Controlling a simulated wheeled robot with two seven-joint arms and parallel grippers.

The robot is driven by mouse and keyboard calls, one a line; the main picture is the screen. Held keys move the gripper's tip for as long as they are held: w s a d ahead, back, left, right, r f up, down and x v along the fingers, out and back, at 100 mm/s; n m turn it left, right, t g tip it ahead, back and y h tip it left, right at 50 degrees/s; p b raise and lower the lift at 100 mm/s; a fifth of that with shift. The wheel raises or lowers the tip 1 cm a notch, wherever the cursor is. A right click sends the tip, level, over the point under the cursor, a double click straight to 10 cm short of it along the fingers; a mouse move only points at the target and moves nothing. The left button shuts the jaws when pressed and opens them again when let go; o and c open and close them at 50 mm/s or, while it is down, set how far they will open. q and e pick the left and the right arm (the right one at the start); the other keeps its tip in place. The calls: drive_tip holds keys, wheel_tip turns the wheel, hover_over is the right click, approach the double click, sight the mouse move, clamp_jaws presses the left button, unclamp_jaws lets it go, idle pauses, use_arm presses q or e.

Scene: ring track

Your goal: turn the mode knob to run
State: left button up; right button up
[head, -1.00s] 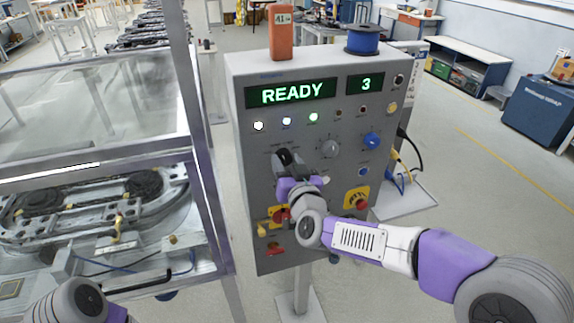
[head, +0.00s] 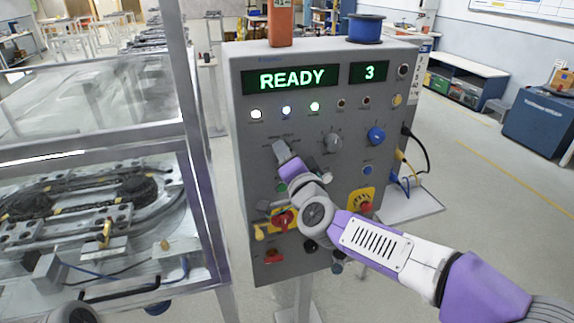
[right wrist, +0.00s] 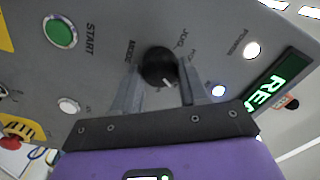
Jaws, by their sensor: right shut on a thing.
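The mode knob (right wrist: 157,66) is a round black knob with a white mark, in the middle of the right wrist view. The words MODE and JOG are printed beside it. My right gripper (right wrist: 158,82) is shut on it, with one grey finger on each side. In the head view my right gripper (head: 280,147) is against the left part of the grey control panel (head: 240,160) and hides the knob. The run label cannot be read. My left gripper is out of view; only part of my left arm shows at the bottom left.
The panel's displays (head: 292,79) read READY and 3. A grey dial (head: 333,142) and a blue knob (head: 376,136) sit right of my gripper. A red switch on yellow (head: 284,220) is below, near my wrist. The green START button (right wrist: 60,32) is close by. A glazed machine (head: 90,190) stands left.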

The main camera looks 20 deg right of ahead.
drive_tip(key=shift+m+b, duration=1.8)
drive_tip(key=shift+m, duration=1.9)
drive_tip(key=o, duration=1.1)
drive_tip(key=shift+c, duration=0.2)
drive_tip(key=s, duration=0.7)
drive_tip(key=shift+s+p, duration=0.3)
drive_tip(key=shift+p, duration=0.1)
